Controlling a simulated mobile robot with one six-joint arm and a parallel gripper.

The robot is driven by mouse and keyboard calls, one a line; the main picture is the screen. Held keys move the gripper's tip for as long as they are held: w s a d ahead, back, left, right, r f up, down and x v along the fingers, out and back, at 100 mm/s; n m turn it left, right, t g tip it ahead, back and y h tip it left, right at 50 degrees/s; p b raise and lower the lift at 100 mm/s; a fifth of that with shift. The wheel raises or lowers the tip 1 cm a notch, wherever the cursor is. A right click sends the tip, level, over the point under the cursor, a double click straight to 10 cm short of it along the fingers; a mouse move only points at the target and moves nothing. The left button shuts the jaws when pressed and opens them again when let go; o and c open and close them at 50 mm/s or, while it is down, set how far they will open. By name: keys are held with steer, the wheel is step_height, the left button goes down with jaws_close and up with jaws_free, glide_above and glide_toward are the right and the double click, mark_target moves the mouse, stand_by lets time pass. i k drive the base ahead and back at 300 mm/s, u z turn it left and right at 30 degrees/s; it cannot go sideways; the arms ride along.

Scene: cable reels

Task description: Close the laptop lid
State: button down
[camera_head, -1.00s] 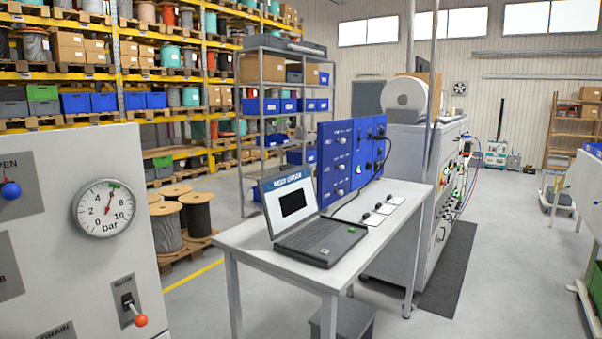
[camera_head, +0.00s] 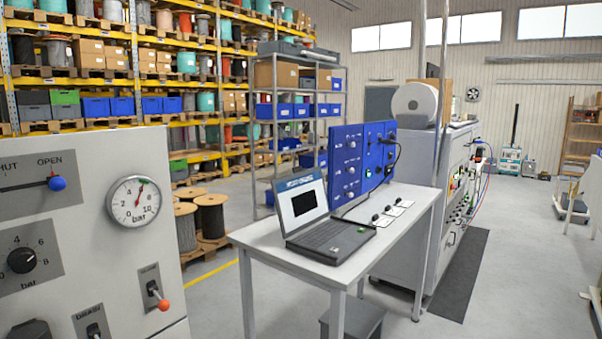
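The laptop (camera_head: 326,236) stands on the near part of a light grey table (camera_head: 273,233). Its lid (camera_head: 300,203) is open and upright, leaning slightly back, with a dark window on a lit screen. The keyboard half lies flat and faces right and towards me. My gripper is not in view, so I cannot see its state or its distance from the laptop.
A grey panel (camera_head: 95,279) with a gauge, knobs and levers fills the near left. A blue instrument panel (camera_head: 347,163) stands behind the laptop. Open floor (camera_head: 522,262) lies to the right.

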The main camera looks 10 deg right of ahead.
mark_target(300, 198)
steer(key=u, duration=0.1)
steer(key=i, duration=0.95)
steer(key=z, duration=0.1)
